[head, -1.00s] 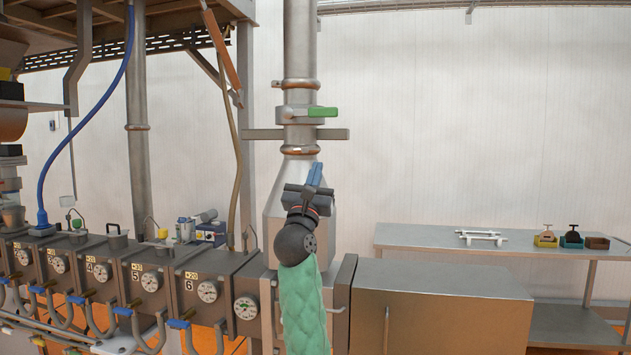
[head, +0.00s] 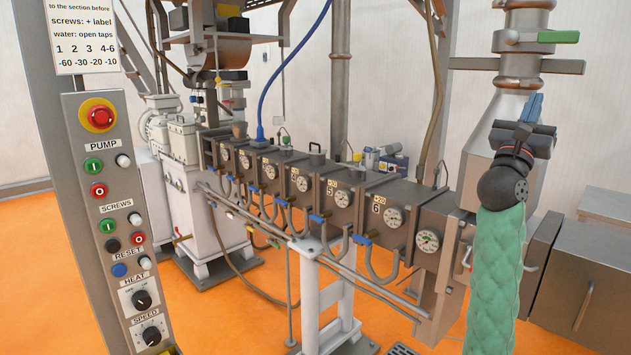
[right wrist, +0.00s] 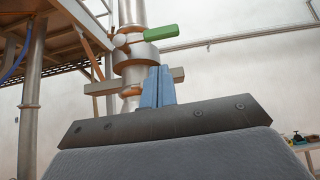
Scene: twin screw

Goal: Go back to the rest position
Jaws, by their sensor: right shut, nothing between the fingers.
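My right gripper (head: 533,106) is at the right of the head view, raised on my green-sleeved arm in front of the steel hopper. Its blue fingers are together with nothing between them. In the right wrist view the shut blue fingers (right wrist: 157,86) point up, below the green-handled valve (right wrist: 160,33) on the vertical pipe. That green valve handle (head: 558,37) also shows above the gripper in the head view. I cannot tell the exact gap between gripper and hopper. My left gripper is not in view.
A control panel (head: 112,220) with buttons and knobs stands close at the left. The extruder barrel (head: 345,205), with gauges and hoses, runs across the middle on a white stand (head: 318,295). A steel cabinet (head: 590,285) is at the right. Orange floor (head: 40,270) is open behind the panel.

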